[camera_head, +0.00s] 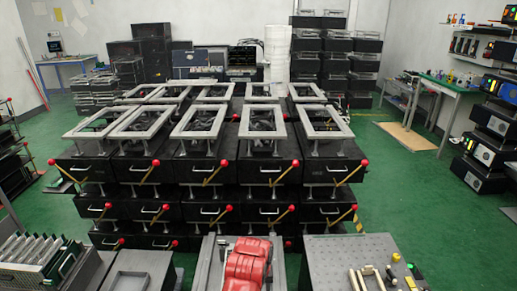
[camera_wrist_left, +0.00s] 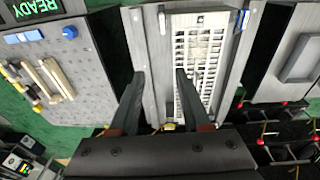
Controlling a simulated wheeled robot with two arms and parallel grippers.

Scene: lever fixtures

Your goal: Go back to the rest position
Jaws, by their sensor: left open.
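My left gripper (camera_wrist_left: 160,76) shows in the left wrist view with its two dark fingers spread apart and nothing between them. It is over a grey fixture (camera_wrist_left: 150,35) with a white grille panel (camera_wrist_left: 200,50); the gap between fingers and panel is hard to judge. In the head view I cannot make out either gripper. A red shape at the bottom centre covers part of a grey fixture (camera_head: 205,265); I cannot tell whether it is my arm. My right gripper is not seen.
A grey perforated board (camera_head: 360,255) with small tools stands at the right, a tray of upright plates (camera_head: 30,255) at the left. Stacked black lever boxes (camera_head: 205,170) with red-knobbed levers stand ahead. Green floor (camera_head: 415,200) is open on the right, before a workbench (camera_head: 450,82).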

